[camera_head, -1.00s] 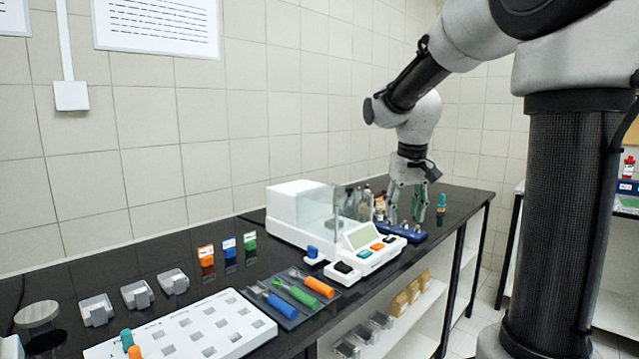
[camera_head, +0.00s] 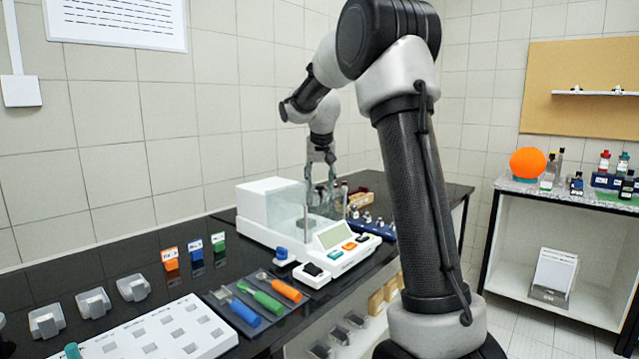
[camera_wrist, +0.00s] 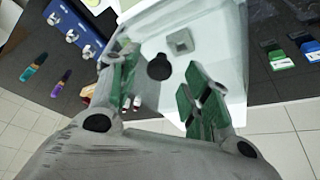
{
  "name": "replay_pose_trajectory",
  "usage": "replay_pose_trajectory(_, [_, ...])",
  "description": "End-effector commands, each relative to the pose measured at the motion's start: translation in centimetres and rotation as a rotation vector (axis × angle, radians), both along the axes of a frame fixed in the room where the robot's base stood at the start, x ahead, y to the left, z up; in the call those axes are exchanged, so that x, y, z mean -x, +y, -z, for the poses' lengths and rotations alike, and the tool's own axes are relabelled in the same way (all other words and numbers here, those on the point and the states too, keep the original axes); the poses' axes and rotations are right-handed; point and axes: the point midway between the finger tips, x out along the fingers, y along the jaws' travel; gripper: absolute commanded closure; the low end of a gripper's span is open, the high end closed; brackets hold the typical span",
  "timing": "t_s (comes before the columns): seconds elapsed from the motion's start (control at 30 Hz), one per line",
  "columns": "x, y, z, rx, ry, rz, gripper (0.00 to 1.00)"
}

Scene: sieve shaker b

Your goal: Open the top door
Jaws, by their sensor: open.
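A white balance (camera_head: 268,204) with a clear glass chamber (camera_head: 292,208) stands on the black bench, with its display and buttons at the front right. My gripper (camera_head: 321,172) points down over the right part of the glass chamber. In the wrist view my gripper (camera_wrist: 160,75) is open and empty, with green-padded fingers apart. A dark round knob (camera_wrist: 159,67) shows between the fingers, over the white balance body (camera_wrist: 215,50). I cannot tell the height between fingertips and knob. The top door's clear pane is hard to make out, and I cannot tell its position.
A blue rack (camera_head: 372,228) is right of the balance. Tools with coloured handles lie on a dark tray (camera_head: 232,308) in front, near a white perforated board (camera_head: 165,335). Small coloured boxes (camera_head: 195,249) stand left. A side table (camera_head: 560,200) is at the right.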

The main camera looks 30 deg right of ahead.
Motion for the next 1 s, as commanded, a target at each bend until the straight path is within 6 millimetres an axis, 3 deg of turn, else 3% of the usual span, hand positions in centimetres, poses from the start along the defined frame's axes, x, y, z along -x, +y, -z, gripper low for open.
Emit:
replay_pose_trajectory(0.37, [-0.3,-0.1,0.7,0.000,0.000,0.000,0.54])
replay_pose_trajectory(0.6, [-0.3,-0.1,0.7,0.000,-0.001,0.000,0.98])
replay_pose_trajectory(0.63, [-0.3,-0.1,0.7,0.000,-0.001,0.000,1.00])
replay_pose_trajectory(0.87, [-0.6,0.0,0.7,0.001,-0.001,-0.001,1.00])
replay_pose_trajectory(1.0, [-2.1,0.5,0.7,0.000,-0.001,-0.002,1.00])
